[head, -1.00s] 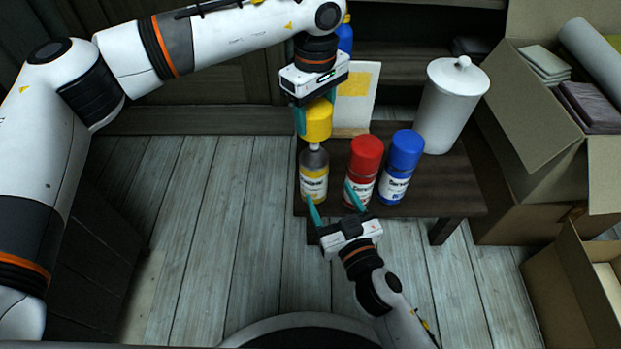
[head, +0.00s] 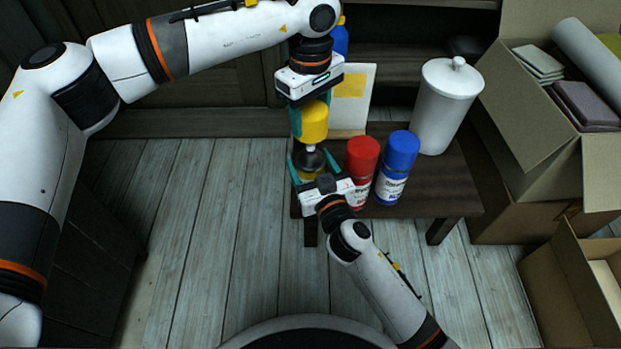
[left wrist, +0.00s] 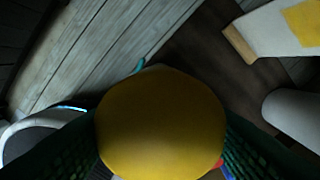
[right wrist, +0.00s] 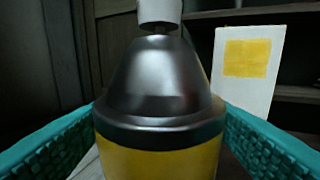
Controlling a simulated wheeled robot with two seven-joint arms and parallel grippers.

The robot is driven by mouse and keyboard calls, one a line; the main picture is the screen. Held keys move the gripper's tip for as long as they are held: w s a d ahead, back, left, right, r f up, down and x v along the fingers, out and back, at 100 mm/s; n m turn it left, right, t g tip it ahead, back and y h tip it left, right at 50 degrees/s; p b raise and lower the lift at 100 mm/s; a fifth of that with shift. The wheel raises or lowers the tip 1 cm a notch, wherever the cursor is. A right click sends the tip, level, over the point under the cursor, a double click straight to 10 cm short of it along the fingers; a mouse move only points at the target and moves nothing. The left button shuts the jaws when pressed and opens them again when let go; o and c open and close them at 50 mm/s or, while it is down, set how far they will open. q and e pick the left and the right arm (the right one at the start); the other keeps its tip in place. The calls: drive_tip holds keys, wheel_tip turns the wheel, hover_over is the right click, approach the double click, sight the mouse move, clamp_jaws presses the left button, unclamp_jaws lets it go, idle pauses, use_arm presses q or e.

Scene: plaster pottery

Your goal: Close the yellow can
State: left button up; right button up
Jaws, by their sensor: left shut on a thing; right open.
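The yellow cap (head: 314,121) is held between the fingers of my left gripper (head: 310,117), above the open yellow can (head: 312,174). The cap also fills the middle of the left wrist view (left wrist: 161,124). The yellow can stands upright on the small table, with a grey metal shoulder and a white nozzle on top. In the right wrist view the can (right wrist: 158,158) stands between the two teal fingers of my right gripper (right wrist: 160,135), which is open around it. In the head view my right gripper (head: 318,170) hides most of the can's body.
A red can (head: 362,157) and a blue can (head: 402,153) stand capped just right of the yellow can on the dark table (head: 440,190). A white lidded jar (head: 445,105) stands behind them. A card with a yellow square (head: 353,85) stands at the back. Cardboard boxes (head: 535,130) fill the right.

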sight(311, 145)
drive_tip(key=shift+x, duration=0.95)
drive_tip(key=c, duration=1.1)
use_arm(q)
drive_tip(key=shift+f, duration=2.45)
use_arm(e)
drive_tip(key=shift+c, duration=0.2)
use_arm(q)
drive_tip(key=shift+f, duration=0.1)
drive_tip(key=shift+f, duration=0.8)
drive_tip(key=shift+f, duration=0.65)
